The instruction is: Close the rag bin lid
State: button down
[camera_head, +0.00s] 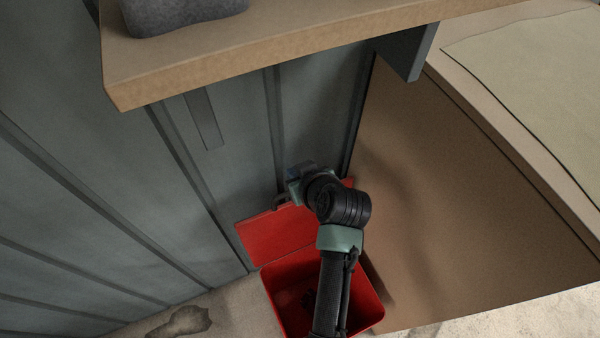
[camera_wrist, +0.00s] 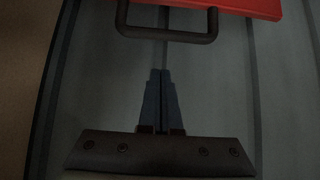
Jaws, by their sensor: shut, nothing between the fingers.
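The red rag bin (camera_head: 289,297) stands on the floor against the grey wall, with its top open and a dark patch inside. Its red lid (camera_head: 275,236) is swung up and leans back toward the wall. In the wrist view the lid's red edge (camera_wrist: 250,7) shows at the top, with a dark bar handle (camera_wrist: 168,36) below it. My gripper (camera_wrist: 161,73) is shut and empty, its fingertips apart from the handle in the picture. In the head view my wrist hides the fingers and part of the lid, and my arm crosses over the bin's opening.
A wooden shelf (camera_head: 300,52) with a dark grey object (camera_head: 183,15) on it overhangs the bin at the back. A brown panel (camera_head: 450,220) stands close on the right. The grey ribbed wall (camera_head: 90,170) is behind and left. A stain (camera_head: 181,321) marks the floor.

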jog(key=f+p, duration=0.1)
jog(key=f, duration=0.2)
jog(key=shift+s+d+f, duration=0.1)
jog(key=shift+s+f, duration=0.2)
dwell(0.5)
